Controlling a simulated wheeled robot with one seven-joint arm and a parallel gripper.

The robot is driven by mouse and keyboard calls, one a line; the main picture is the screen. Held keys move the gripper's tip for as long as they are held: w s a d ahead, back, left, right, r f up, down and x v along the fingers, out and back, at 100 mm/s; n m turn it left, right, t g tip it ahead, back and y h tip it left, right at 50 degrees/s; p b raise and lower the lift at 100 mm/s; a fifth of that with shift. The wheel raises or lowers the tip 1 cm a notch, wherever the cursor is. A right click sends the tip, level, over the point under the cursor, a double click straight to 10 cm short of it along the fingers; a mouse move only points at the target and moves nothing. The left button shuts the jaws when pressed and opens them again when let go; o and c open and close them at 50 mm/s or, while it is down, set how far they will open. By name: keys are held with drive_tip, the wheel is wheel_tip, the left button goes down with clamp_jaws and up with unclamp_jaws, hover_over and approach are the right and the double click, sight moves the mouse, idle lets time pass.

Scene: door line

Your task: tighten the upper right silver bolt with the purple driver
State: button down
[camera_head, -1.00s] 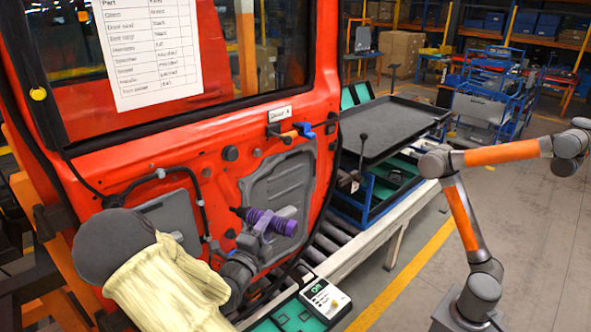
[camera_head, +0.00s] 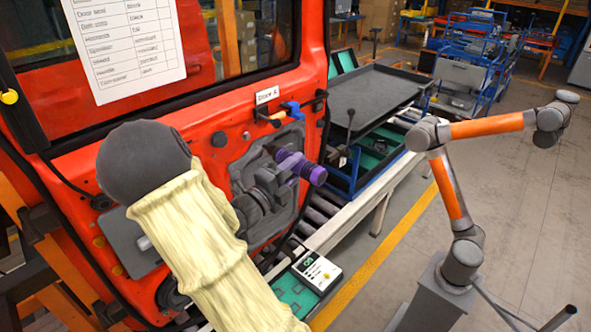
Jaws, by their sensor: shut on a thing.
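The purple driver (camera_head: 309,172) is in my gripper (camera_head: 272,180), which is shut on it. The driver lies roughly sideways in front of the grey panel (camera_head: 243,172) on the red door (camera_head: 215,108). Its purple handle points to the right, toward me. Its tip is hidden or too small to make out. The silver bolts, including the upper right one, cannot be made out; the gripper, driver and my arm cover much of the panel.
An orange and blue handle (camera_head: 281,113) sits on the door just above the driver. A dark tray table (camera_head: 375,95) and a roller conveyor (camera_head: 325,210) stand to the right. Another orange and grey arm (camera_head: 455,180) stands beyond. A boxed device (camera_head: 315,270) lies below.

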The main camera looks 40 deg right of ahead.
sight(274, 157)
drive_tip(key=shift+w+a+r+b, duration=0.1)
drive_tip(key=shift+w+b, duration=0.05)
drive_tip(key=shift+w, duration=1.15)
drive_tip(key=shift+w+a+b, duration=0.1)
drive_tip(key=shift+w+b, duration=0.05)
drive_tip(key=shift+w, duration=1.15)
drive_tip(key=shift+p, duration=0.5)
drive_tip(key=shift+w+a+p, duration=0.1)
drive_tip(key=shift+w+p, duration=0.55)
drive_tip(key=shift+w, duration=0.1)
idle(0.7)
drive_tip(key=shift+w+a, duration=0.15)
drive_tip(key=shift+w, duration=0.1)
drive_tip(key=shift+s, duration=0.2)
idle(0.7)
drive_tip(key=shift+s+d+p, duration=0.2)
drive_tip(key=shift+s+p, duration=0.1)
drive_tip(key=shift+s, duration=1.45)
drive_tip(key=shift+s+d+p, duration=0.2)
drive_tip(key=shift+s+p, duration=0.05)
drive_tip(key=shift+s, duration=1.45)
